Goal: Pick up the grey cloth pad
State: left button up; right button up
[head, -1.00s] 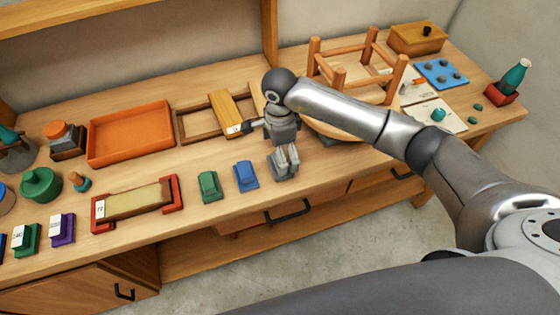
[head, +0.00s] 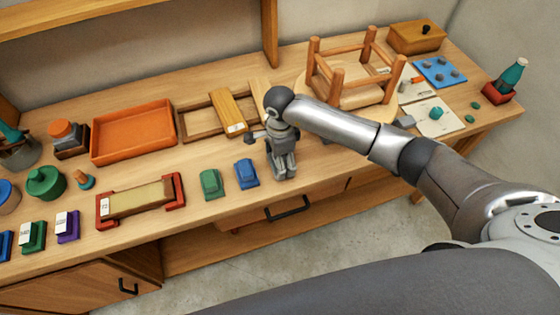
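My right gripper (head: 284,168) points down at the front of the bench, just right of a blue block (head: 246,174). Its fingers are at or very near the bench top. I cannot make out the grey cloth pad for certain. Grey shapes at the fingertips blend with the grey fingers, so a pad there is hidden or not distinguishable. Whether the fingers are open or shut on something does not show. A small grey piece (head: 405,122) lies farther right, beside the stool, partly behind my arm. My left gripper is not in view.
A green block (head: 210,184) stands left of the blue one. Behind are an orange tray (head: 132,132) and a wooden frame (head: 195,132). An upturned wooden stool (head: 337,84) stands right of the gripper. A red-ended holder (head: 140,200) lies left. The bench's front edge is close.

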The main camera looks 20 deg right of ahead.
jog(key=shift+r, duration=0.15)
jog(key=shift+r+b, duration=0.2)
jog(key=shift+b, duration=0.15)
notch_tip(320, 180, up, 2)
jog(key=shift+w+r+b, duration=0.1)
jog(key=shift+b, duration=0.85)
jog(key=s+a+r+b, duration=0.4)
jog(key=s+r, duration=0.6)
jog(key=s, duration=0.3)
jog(key=shift+s, duration=0.3)
jog(key=shift+r, duration=0.1)
jog(key=o, duration=0.4)
jog(key=shift+c, duration=1.3)
